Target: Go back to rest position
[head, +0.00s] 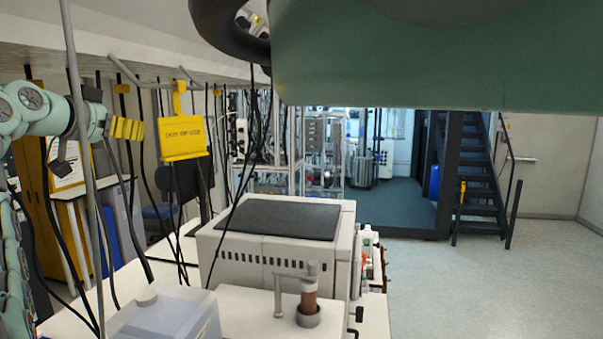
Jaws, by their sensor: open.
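My gripper does not show in the head view; no jaws or fingertips can be made out. A large green surface covers the top right of the view, with a dark curved part at its left end, and hides what lies behind it. The task names no other object.
A white bench (52,325) carries a grey-white instrument box (255,262) with a dark top, a pale box (165,318) and a brown-and-grey fitting (309,300). Black cables hang at left near a yellow sign (182,139). Clear floor (480,285) lies right, with stairs (478,170) behind.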

